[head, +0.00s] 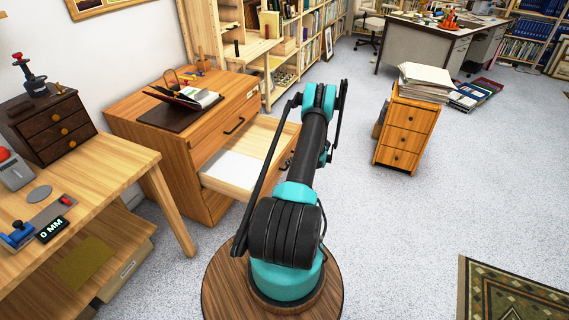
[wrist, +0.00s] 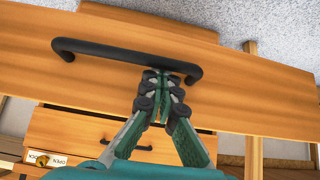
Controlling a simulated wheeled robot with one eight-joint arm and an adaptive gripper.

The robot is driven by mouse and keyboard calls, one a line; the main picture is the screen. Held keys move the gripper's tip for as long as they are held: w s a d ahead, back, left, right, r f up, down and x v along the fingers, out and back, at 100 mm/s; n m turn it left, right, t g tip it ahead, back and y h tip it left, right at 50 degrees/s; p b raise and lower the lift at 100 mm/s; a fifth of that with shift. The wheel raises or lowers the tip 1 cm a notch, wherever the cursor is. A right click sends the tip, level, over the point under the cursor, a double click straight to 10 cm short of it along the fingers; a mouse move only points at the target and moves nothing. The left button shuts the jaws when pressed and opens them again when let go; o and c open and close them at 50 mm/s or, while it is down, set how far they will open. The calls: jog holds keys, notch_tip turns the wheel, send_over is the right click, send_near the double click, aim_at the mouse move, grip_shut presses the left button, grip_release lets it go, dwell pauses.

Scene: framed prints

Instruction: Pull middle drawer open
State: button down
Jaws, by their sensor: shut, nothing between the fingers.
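A wooden dresser (head: 150,125) stands at left centre in the head view. Its upper drawer (head: 222,135) is shut, with a dark handle. The drawer below it (head: 235,172) is pulled well out, showing a pale interior. In the wrist view, this drawer's front (wrist: 240,100) fills much of the picture, with a black bar handle (wrist: 110,50). My gripper (wrist: 165,85) is shut and empty, its fingertips at the handle bar near one end; I cannot tell whether they touch it. In the head view my arm hides part of the drawer front.
A workbench (head: 110,165) stands at left, close to the dresser. A small drawer cabinet (head: 405,130) with papers on top stands at right. A patterned rug (head: 510,295) lies at lower right. Open carpet lies between my arm and the small cabinet.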

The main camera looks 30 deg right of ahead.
dwell(0.3)
jog(key=v, duration=1.2)
jog(key=w+a+r+m+g+h, duration=0.1)
jog(key=w+a+r+m+g, duration=0.1)
jog(key=a+r, duration=1.05)
jog(key=s+a+r+m+h, duration=0.1)
jog(key=s+a+r, duration=0.2)
jog(key=a+r, duration=0.35)
jog(key=s+a+r+m, duration=0.1)
jog(key=s+a+r, duration=0.2)
jog(key=a+r, duration=0.4)
jog(key=s+a+r+m+g+h, duration=0.1)
jog(key=s+a+r+h, duration=0.15)
jog(key=s+a, duration=0.85)
jog(key=s+a+m, duration=0.1)
jog(key=s+a, duration=0.2)
jog(key=s, duration=0.4)
jog(key=s+a+m, duration=0.1)
jog(key=s+a, duration=0.2)
jog(key=s, duration=0.5)
jog(key=shift+h, duration=0.35)
